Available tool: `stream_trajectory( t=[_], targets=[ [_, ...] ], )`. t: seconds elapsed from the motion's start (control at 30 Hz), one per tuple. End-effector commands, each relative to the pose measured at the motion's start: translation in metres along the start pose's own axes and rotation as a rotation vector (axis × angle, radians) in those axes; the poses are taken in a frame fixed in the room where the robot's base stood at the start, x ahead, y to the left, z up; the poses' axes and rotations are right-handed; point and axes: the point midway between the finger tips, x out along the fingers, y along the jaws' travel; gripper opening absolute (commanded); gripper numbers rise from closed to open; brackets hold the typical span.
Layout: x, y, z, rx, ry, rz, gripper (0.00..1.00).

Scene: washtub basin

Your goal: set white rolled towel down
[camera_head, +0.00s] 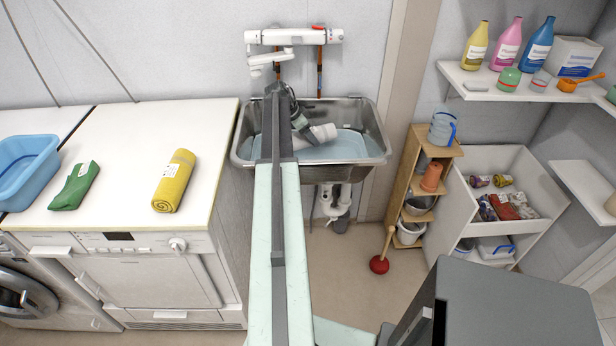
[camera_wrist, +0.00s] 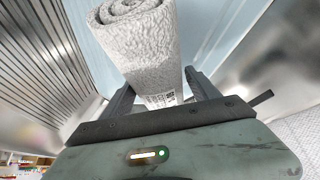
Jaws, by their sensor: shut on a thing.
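The white rolled towel (camera_head: 321,134) is over the metal washtub basin (camera_head: 377,146) in the head view. My gripper (camera_head: 303,128) is shut on one end of the towel, partly hidden behind my own arm. In the wrist view the towel (camera_wrist: 145,50) sits between the two fingers of my gripper (camera_wrist: 158,85), its spiral end pointing away and a printed label near the jaws. Pale blue water shows in the basin under the towel. I cannot tell whether the towel touches the water.
A yellow rolled towel (camera_head: 174,181), a green cloth (camera_head: 75,186) and a blue tub (camera_head: 27,170) are on the white worktop (camera_head: 130,140) at left. A wooden shelf (camera_head: 416,185) stands right of the basin. A faucet (camera_head: 270,58) is above the basin's back edge.

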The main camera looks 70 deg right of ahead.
Motion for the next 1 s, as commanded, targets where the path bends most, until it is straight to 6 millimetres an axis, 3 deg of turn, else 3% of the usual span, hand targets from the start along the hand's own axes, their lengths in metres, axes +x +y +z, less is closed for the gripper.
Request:
stream_trajectory(
  t=[0.17,0.47,0.67,0.9,1.0],
  targets=[
    [0.004,0.000,0.002,0.001,0.000,0.001,0.16],
    [0.055,-0.001,0.032,0.000,0.000,0.000,0.16],
    [0.056,-0.001,0.033,-0.001,0.000,0.000,0.16],
    [0.089,-0.001,0.053,-0.001,0.000,0.000,0.16],
    [0.087,-0.001,0.052,-0.001,0.000,0.000,0.16]
  ],
)
